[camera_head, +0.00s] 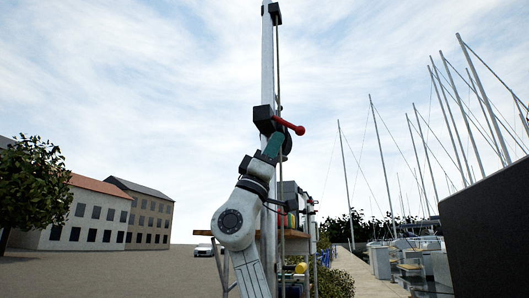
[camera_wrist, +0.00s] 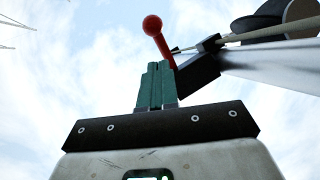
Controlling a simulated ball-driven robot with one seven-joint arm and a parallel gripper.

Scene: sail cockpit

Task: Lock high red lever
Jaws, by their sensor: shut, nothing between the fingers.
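The high red lever (camera_head: 289,125) sticks out to the right from a black block (camera_head: 264,119) on the upright pole, and it slopes slightly down to a round red knob. In the wrist view the red lever (camera_wrist: 158,37) stands just beyond my fingertips, its knob up and to the left. My gripper (camera_head: 273,141) is just below the lever in the head view. Its green fingers (camera_wrist: 156,70) are together with nothing between them. The fingertips are close to the lever's lower part; I cannot tell whether they touch it. The lever's base is partly hidden behind the fingers.
The pole (camera_head: 267,60) rises behind my arm, with a rope alongside and a black fitting (camera_head: 274,13) higher up. A wooden shelf (camera_head: 208,233) and equipment stand lower behind my arm. A dark wall (camera_head: 490,235) is at right. Open pavement (camera_head: 110,272) lies at left.

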